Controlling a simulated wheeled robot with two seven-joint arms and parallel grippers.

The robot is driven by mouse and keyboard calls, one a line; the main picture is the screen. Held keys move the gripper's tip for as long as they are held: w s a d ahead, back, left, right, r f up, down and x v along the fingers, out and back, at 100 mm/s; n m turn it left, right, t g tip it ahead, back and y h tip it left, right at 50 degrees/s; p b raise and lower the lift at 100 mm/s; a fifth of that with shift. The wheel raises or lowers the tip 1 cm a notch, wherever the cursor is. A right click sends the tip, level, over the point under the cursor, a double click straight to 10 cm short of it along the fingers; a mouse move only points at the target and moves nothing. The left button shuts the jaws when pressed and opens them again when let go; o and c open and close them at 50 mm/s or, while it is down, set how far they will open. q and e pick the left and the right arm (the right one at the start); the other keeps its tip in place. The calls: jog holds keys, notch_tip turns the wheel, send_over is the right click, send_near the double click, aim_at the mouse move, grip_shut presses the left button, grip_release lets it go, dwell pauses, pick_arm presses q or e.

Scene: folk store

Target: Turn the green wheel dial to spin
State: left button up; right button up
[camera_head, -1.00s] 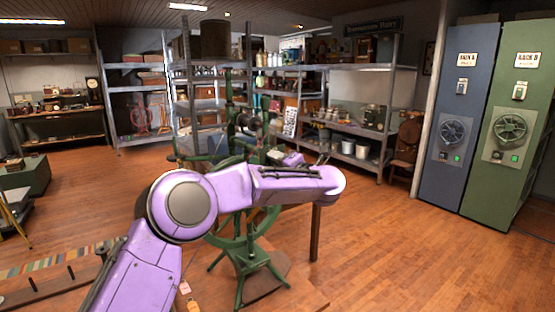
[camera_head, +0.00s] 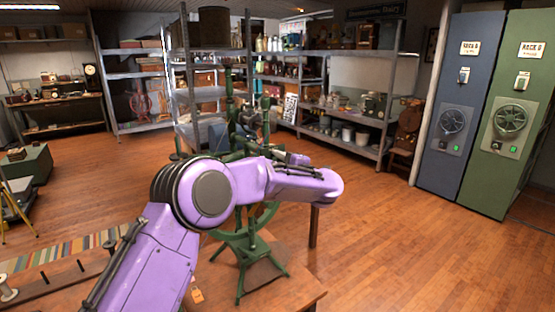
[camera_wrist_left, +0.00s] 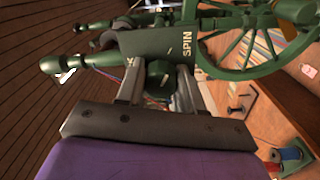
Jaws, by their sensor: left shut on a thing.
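A green spinning wheel (camera_head: 247,245) stands on a wooden surface, mostly hidden behind my purple left arm in the head view. In the left wrist view, its green body (camera_wrist_left: 160,42) carries the word SPIN, with the spoked wheel (camera_wrist_left: 262,45) to the right. A dark green knob (camera_wrist_left: 158,74) sits just below the body, between the two grey fingers of my left gripper (camera_wrist_left: 160,88). The gripper is shut on this dial. In the head view the fingertips are hidden. My right gripper is out of view.
A blue rack (camera_head: 455,100) and a green rack (camera_head: 520,110) with round vents stand at the right. Metal shelves (camera_head: 345,110) line the back. Wooden floor (camera_head: 410,250) is clear at the right. Spools (camera_wrist_left: 287,155) lie at the wrist view's lower right.

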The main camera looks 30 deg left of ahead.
pick_arm(q)
jog(key=shift+f, duration=0.15)
dwell(0.3)
jog(key=o, duration=1)
jog(key=shift+o, duration=0.2)
jog(key=shift+s+d+b, duration=0.15)
jog(key=shift+d+b, duration=0.15)
jog(key=shift+d, duration=0.1)
jog(key=b+v, duration=0.3)
jog(key=v, duration=0.6)
jog(key=shift+s+d+b, duration=0.15)
jog(key=shift+d+b, duration=0.2)
jog(key=shift+b, duration=0.05)
